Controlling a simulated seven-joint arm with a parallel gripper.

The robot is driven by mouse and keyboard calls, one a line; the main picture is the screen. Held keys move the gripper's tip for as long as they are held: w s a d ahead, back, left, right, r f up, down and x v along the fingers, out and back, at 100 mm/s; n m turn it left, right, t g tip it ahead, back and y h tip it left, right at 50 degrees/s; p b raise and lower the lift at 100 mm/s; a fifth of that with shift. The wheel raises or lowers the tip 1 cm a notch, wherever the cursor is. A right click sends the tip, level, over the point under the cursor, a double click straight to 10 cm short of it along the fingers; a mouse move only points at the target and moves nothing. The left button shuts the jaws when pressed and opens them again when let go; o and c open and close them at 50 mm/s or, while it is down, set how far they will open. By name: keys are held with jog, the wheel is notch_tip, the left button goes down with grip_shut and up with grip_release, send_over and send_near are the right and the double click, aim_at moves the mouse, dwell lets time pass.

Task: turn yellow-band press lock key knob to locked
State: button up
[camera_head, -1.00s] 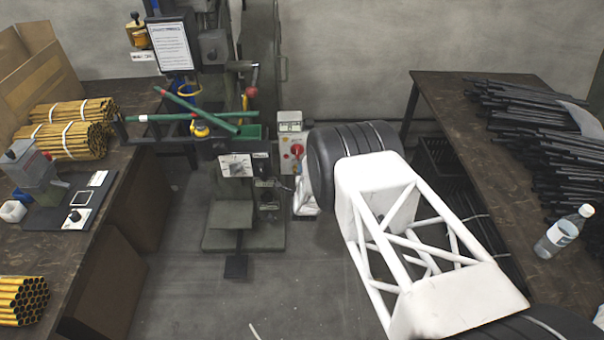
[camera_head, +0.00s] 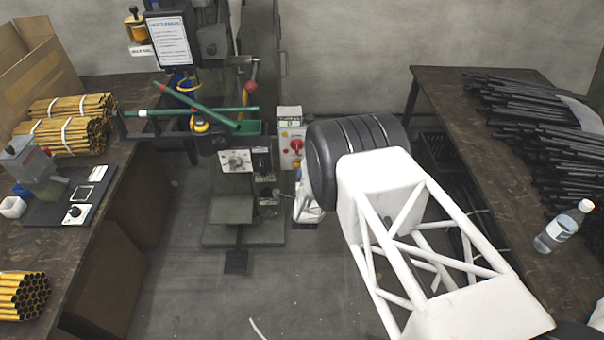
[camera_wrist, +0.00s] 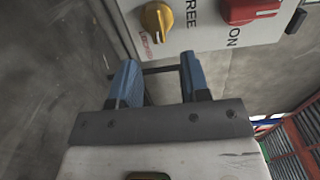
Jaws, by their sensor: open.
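A yellow knob (camera_wrist: 157,20) sits on the light-grey face of a control box (camera_wrist: 215,38) at the top of the wrist view. Red lettering that seems to read LOCKED is just below the knob, and FREE is to its right. Which label the knob points at I cannot tell. My gripper (camera_wrist: 158,62) has its two blue fingers apart, with nothing between them, below the knob and apart from it. In the head view the control box (camera_head: 291,148) stands right of the press (camera_head: 236,190); the yellow knob is not clear there and my arm hides much of my gripper.
A red switch (camera_wrist: 250,10) marked ON is right of the yellow knob. In the head view green tubes (camera_head: 200,107) lie across the press. A left bench holds a small press (camera_head: 35,170) and yellow tubes (camera_head: 70,135); a right bench holds black rods (camera_head: 530,125) and a bottle (camera_head: 563,228).

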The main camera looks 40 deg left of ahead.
jog(key=shift+v, duration=1.05)
